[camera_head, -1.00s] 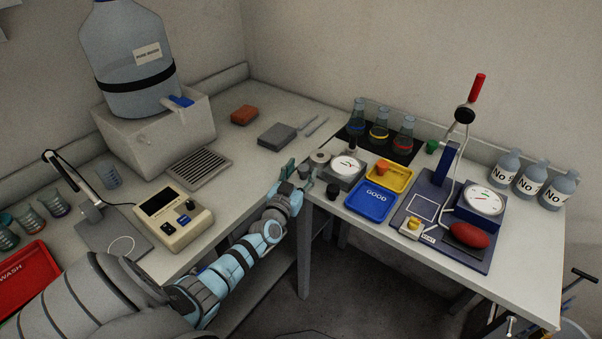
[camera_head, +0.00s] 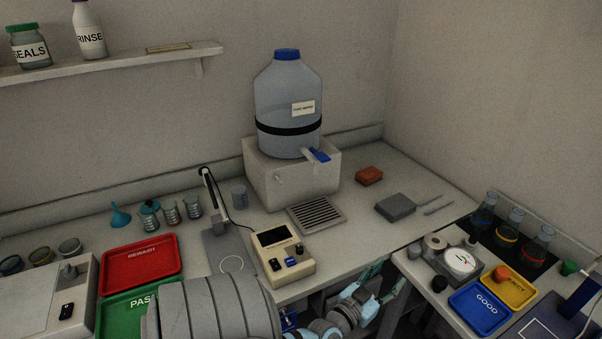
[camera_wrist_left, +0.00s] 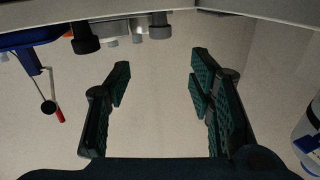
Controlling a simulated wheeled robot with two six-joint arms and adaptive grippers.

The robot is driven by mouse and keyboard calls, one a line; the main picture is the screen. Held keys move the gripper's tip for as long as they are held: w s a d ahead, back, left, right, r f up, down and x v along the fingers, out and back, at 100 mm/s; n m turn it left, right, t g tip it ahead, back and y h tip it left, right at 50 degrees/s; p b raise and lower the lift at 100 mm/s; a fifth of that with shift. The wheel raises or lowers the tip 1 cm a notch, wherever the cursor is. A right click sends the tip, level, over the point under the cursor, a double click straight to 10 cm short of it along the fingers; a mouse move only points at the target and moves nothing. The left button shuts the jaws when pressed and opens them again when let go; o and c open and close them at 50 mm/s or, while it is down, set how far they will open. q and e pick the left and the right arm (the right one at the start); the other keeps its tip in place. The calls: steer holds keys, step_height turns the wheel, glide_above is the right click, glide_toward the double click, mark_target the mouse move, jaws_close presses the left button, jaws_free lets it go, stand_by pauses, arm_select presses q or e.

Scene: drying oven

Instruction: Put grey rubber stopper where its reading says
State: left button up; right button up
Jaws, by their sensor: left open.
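A small grey cylinder that looks like the grey rubber stopper (camera_head: 414,251) stands at the left corner of the right-hand table, beside a pale ring-shaped roll (camera_head: 434,242). A dial gauge (camera_head: 460,261) stands just right of it. My left gripper (camera_head: 386,279) is open and empty, below and left of the grey cylinder and apart from it. Its spread fingers (camera_wrist_left: 160,95) show with nothing between them in the left wrist view. My right gripper is out of view. The dial's reading is too small to tell.
A black stopper (camera_head: 439,284) stands near the table's front edge. A blue GOOD tray (camera_head: 480,309) and a yellow tray (camera_head: 521,291) holding an orange stopper (camera_head: 501,273) lie to the right. Red REWASH (camera_head: 141,264) and green PASS (camera_head: 115,314) trays lie left.

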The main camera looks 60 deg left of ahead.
arm_select(q)
steer(key=s+d+f+m+g+h, duration=0.1)
steer(key=s+d+f+g, duration=0.15)
steer(key=s+f, duration=0.5)
steer(key=s+d+f+m+g+h, duration=0.15)
steer(key=s+f+g, duration=0.25)
steer(key=f, duration=0.7)
steer(key=s+d+f+g+h, duration=0.1)
steer(key=s+d+f+g, duration=0.2)
steer(key=s+f, duration=0.45)
steer(key=s+d+f+g, duration=0.2)
steer(key=s+f, duration=0.3)
steer(key=s, duration=0.5)
steer(key=s+d+f+g, duration=0.2)
steer(key=s+f+g, duration=0.2)
steer(key=s, duration=0.5)
steer(key=shift+s+d+f+m+g+h, duration=0.35)
steer(key=shift+d+f, duration=0.05)
steer(key=shift+f, duration=0.3)
